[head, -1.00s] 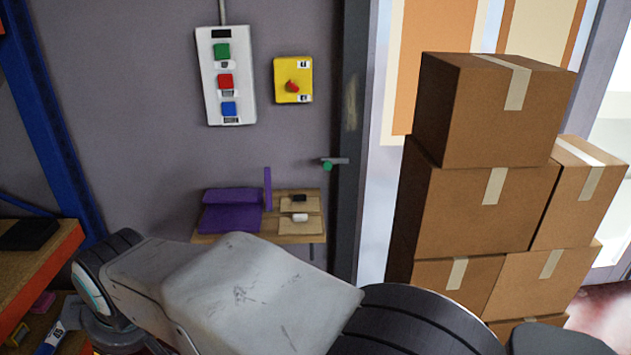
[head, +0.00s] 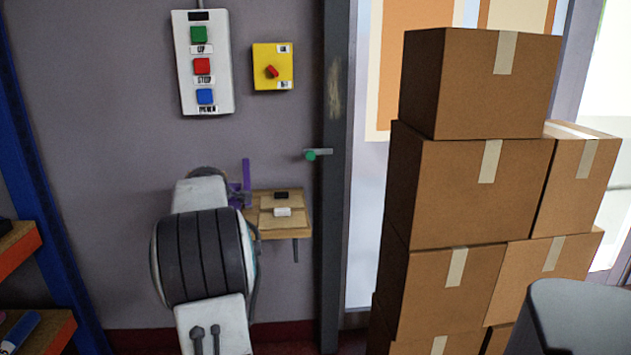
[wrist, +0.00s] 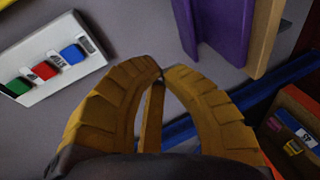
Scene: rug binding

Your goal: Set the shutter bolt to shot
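The shutter bolt (head: 325,152) is a short grey bar with a green knob, mounted level on the dark post beside the glass door in the head view. Its knob is at the left end of the bar. The bolt does not show in the wrist view. In the head view my arm hides most of the gripper, which is left of and below the bolt, by the small wall shelf.
A wooden wall shelf (head: 300,226) holds purple pieces and small black and white items. Above are a button panel (head: 203,62) and a yellow switch box (head: 273,66). Stacked cartons (head: 470,190) stand at the right. A blue rack post (head: 30,180) is at the left.

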